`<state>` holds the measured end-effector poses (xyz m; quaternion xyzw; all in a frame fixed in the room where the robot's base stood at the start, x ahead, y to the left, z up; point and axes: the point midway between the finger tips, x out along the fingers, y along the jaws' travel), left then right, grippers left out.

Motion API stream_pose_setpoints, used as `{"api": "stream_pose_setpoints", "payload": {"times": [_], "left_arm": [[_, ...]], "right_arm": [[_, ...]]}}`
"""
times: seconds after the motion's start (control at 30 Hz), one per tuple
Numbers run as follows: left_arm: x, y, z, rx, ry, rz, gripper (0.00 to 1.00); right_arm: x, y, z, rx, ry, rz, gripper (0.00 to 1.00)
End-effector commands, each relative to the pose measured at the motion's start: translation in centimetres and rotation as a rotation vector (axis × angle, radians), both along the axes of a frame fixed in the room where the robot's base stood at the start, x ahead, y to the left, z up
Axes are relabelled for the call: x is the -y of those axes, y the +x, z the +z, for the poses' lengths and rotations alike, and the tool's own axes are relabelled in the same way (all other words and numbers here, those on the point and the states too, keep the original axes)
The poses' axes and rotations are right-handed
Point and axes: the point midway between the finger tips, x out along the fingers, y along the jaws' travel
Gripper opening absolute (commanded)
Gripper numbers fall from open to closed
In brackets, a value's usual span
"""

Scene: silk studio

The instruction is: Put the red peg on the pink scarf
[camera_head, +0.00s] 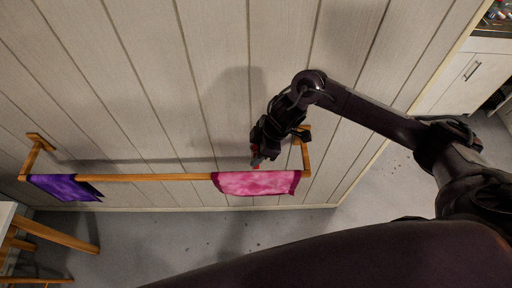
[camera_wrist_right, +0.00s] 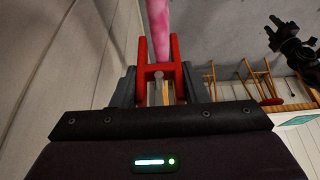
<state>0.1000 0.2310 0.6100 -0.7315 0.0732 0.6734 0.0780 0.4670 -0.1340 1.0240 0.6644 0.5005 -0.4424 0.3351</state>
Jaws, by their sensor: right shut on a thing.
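The pink scarf (camera_head: 256,183) hangs over the right part of a wooden rail (camera_head: 150,177) on the wall. In the right wrist view the scarf (camera_wrist_right: 156,22) shows as a narrow pink strip beyond the peg. My right gripper (camera_head: 257,158) is just above the scarf's top edge. It is shut on the red peg (camera_wrist_right: 161,72), whose two legs point toward the scarf and rail. In the head view only a small red part of the peg (camera_head: 256,161) shows. Whether the peg touches the scarf, I cannot tell. My left gripper (camera_wrist_right: 291,38) appears at the upper right of the wrist view, its jaws unclear.
A purple scarf (camera_head: 66,186) hangs at the rail's left end. Wooden brackets (camera_head: 305,150) hold the rail off the panelled wall. A table with wooden legs (camera_head: 50,233) stands at lower left. White cabinets (camera_head: 468,75) are at upper right. The floor below the rail is clear.

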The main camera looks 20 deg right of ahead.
Motion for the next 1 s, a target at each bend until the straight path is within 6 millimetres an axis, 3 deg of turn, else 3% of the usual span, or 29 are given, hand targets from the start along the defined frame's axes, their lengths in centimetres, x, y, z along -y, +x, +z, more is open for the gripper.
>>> {"api": "stream_pose_setpoints", "payload": {"times": [0.3, 1.0], "left_arm": [[0.0, 0.5, -0.9, 0.007, -0.001, 0.000, 0.36], [0.1, 0.8, -5.3, 0.013, -0.002, -0.001, 0.36]], "right_arm": [[0.0, 0.0, -2.0, -0.001, -0.001, -0.002, 0.19], [0.0, 0.0, -6.2, 0.001, 0.000, -0.001, 0.19]]}}
